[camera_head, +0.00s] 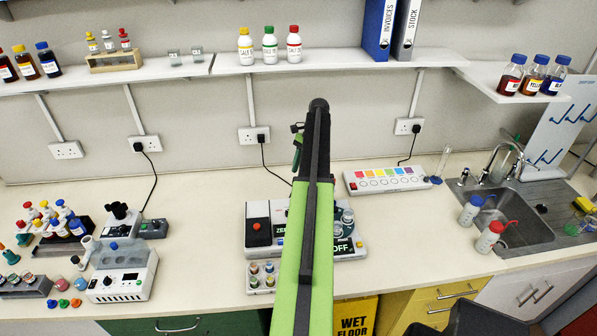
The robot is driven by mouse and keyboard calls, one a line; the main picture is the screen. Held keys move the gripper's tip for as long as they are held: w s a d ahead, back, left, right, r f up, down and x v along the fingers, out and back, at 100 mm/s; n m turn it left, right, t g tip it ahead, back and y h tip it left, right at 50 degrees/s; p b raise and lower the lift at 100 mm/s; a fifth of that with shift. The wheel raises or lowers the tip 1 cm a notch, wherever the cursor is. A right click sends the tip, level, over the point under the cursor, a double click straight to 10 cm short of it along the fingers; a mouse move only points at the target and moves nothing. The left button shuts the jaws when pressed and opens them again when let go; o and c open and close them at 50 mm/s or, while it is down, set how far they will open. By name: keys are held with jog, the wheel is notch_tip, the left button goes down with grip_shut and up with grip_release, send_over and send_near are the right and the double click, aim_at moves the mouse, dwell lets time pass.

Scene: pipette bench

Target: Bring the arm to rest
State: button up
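My arm stretches up the middle of the view, raised above the bench, with green lower links and a dark upper part. My gripper (297,140) seems to be the small dark and green part beside the arm's top, partly hidden behind it. Its fingers are too small and covered to tell open from shut, and I see nothing held in it. The arm hides part of a device (258,222) with a red button and a display reading OFF.
The white bench (200,195) holds bottle racks and a white instrument (123,277) at left. A colour-button panel (386,179) stands right of the arm, and a sink (520,225) lies far right. A wall shelf (340,63) carries bottles and binders. Bare bench lies between the groups.

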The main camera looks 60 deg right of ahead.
jog(key=shift+w+a+f, duration=0.1)
dwell(0.3)
jog(key=w+a+f+n+g+h+b, duration=0.1)
jog(key=w+a+f+n+b, duration=0.2)
jog(key=w+a, duration=0.5)
jog(key=w+a+f+n+b, duration=0.2)
jog(key=w+a+f+n, duration=0.15)
jog(key=a, duration=0.85)
jog(key=w+a+f+n+g+h+b, duration=0.1)
jog(key=w+a+f+n+b, duration=0.2)
jog(key=w+a, duration=0.55)
jog(key=s+a+f+n+b, duration=0.1)
jog(key=a+n, duration=0.3)
jog(key=a, duration=0.8)
jog(key=s+a+f+n+h+b, duration=0.1)
jog(key=a+f+n+b, duration=0.3)
jog(key=a, duration=0.9)
jog(key=a+f+n+h+b, duration=0.1)
jog(key=a+f+n+b, duration=0.2)
jog(key=a, duration=1)
jog(key=shift+s+n+t, duration=0.4)
jog(key=shift+n, duration=0.35)
jog(key=shift+c, duration=0.4)
